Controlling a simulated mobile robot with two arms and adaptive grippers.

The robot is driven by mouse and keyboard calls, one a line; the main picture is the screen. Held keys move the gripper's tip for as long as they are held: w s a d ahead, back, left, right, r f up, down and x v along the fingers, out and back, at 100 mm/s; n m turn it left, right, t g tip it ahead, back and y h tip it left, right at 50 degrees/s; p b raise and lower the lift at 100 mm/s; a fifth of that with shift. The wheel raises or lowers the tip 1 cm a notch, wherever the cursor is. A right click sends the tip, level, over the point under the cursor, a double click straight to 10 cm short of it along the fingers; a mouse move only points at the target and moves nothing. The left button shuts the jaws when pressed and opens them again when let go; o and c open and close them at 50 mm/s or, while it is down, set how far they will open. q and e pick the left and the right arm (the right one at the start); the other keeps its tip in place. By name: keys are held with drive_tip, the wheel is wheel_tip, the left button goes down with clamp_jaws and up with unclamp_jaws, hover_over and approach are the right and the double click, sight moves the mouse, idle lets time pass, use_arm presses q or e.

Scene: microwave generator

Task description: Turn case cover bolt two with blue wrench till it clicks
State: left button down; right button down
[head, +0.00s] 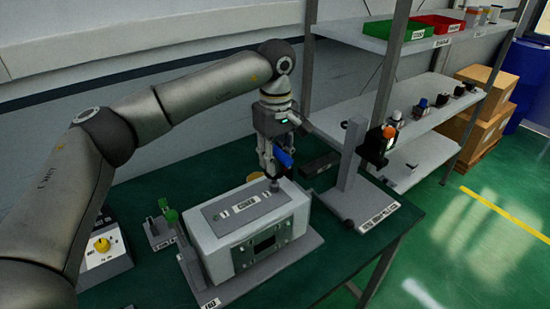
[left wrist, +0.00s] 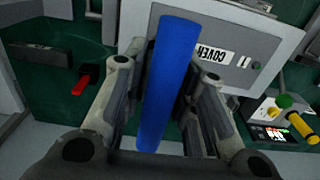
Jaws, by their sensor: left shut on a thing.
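The blue wrench (left wrist: 168,85) is held between the fingers of my left gripper (left wrist: 165,115), which is shut on its handle. In the head view the wrench (head: 284,158) shows just below my left gripper (head: 271,165), over the back right corner of the case. The grey case (head: 245,235) sits on a base plate on the green table, with a grey cover plate labelled COVER (head: 243,206) on top. The wrench's lower end is close to the cover's back right corner; whether it sits on a bolt I cannot tell. My right gripper is not in view.
Green-handled parts (head: 170,214) and a box with a yellow knob (head: 102,245) are left. Shelves with green (head: 396,30) and red trays stand behind right.

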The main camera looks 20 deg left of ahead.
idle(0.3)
use_arm(q)
drive_tip(key=m, duration=0.3)
drive_tip(key=shift+a+m, duration=0.1)
drive_tip(key=shift+m, duration=0.6)
drive_tip(key=m, duration=0.4)
drive_tip(key=shift+p, duration=0.4)
drive_tip(key=shift+m, duration=0.3)
drive_tip(key=m, duration=0.3)
drive_tip(key=shift+a, duration=0.1)
drive_tip(key=shift+m, duration=0.8)
